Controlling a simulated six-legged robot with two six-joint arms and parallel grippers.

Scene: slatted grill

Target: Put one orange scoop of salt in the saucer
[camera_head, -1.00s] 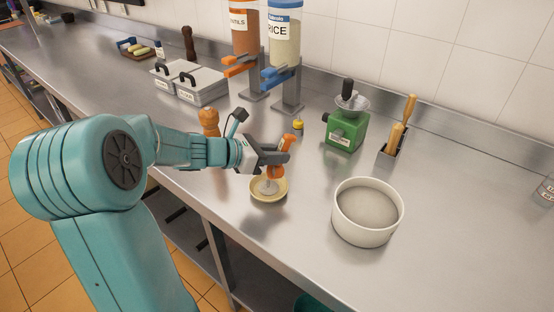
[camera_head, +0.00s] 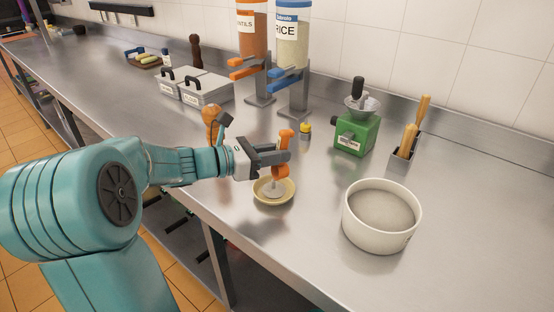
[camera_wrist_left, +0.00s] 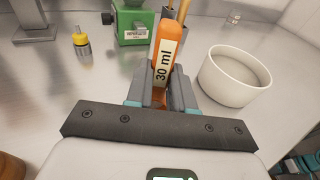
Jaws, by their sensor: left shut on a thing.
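My left gripper (camera_head: 280,158) is shut on the orange scoop (camera_head: 282,170). The scoop's handle stands up between the fingers, and its bowl is low over the saucer. In the left wrist view the handle (camera_wrist_left: 164,62) reads "30 ml". The small yellowish saucer (camera_head: 260,197) sits near the counter's front edge, right under the gripper. A pale grey-white heap (camera_head: 273,189) shows in the saucer. The large white bowl (camera_head: 381,238) to the right holds a pale grainy fill, perhaps salt. My right gripper is out of view.
A green grinder (camera_head: 355,136) and a holder with wooden-handled tools (camera_head: 400,160) stand behind the bowl. A small yellow-capped bottle (camera_head: 305,129) and a wooden mill (camera_head: 211,120) are near the gripper. Rice (camera_head: 292,45) and lentil dispensers stand at the back. Counter right of the bowl is clear.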

